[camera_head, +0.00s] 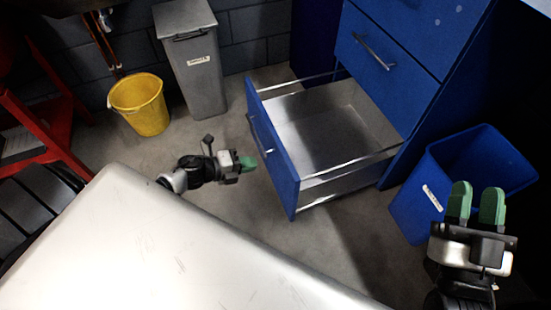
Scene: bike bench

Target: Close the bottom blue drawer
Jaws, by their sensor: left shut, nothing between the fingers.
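The bottom blue drawer (274,150) is pulled far out of the blue cabinet, and its metal inside looks empty. A bar handle (260,136) is on its front face. My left gripper (250,162) is shut and empty, just left of the drawer front near the handle. I cannot tell whether it touches the drawer. My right gripper (476,204) is at the lower right, in front of the blue bin, with a narrow gap between its green fingers and nothing in it.
A closed blue drawer (385,65) is above the open one. A blue bin (425,195) stands right of the open drawer. A grey bin (190,75) and a yellow bucket (140,104) stand at the back left. Red frame legs (45,120) are at the far left.

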